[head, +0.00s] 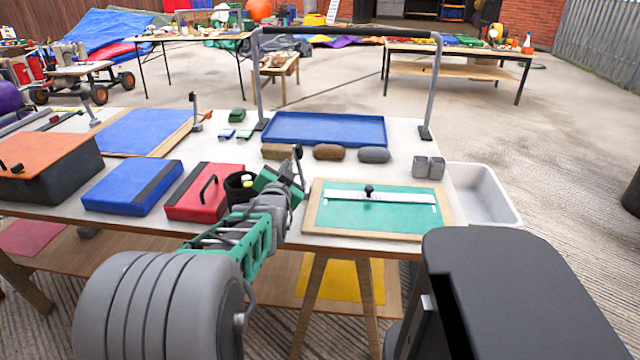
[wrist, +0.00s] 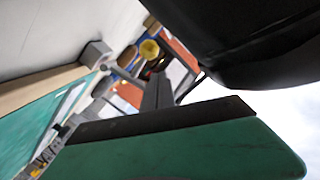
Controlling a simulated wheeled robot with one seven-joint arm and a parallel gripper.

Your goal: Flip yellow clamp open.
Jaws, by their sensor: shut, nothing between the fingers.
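My gripper (head: 276,184) is over the front middle of the table, between the black tub and the green framed board. In the wrist view its narrow dark fingers (wrist: 158,92) are together and empty, above the green palm. A grey upright lever with a black tip (head: 298,153) stands right by my gripper; its base is hidden. I cannot make out yellow on it. Similar black-tipped levers stand at the back left (head: 194,104) and far left (head: 89,106). In the wrist view a small round yellow thing (wrist: 150,48) shows past the fingers; I cannot tell whether it is part of a clamp.
The green framed board (head: 400,216) lies right of my gripper. A red case (head: 190,204), a blue case (head: 120,190) and the black tub (head: 234,188) are left. A blue tray (head: 325,140) and its tall grey frame (head: 432,95) stand behind. A white basin (head: 485,190) is right.

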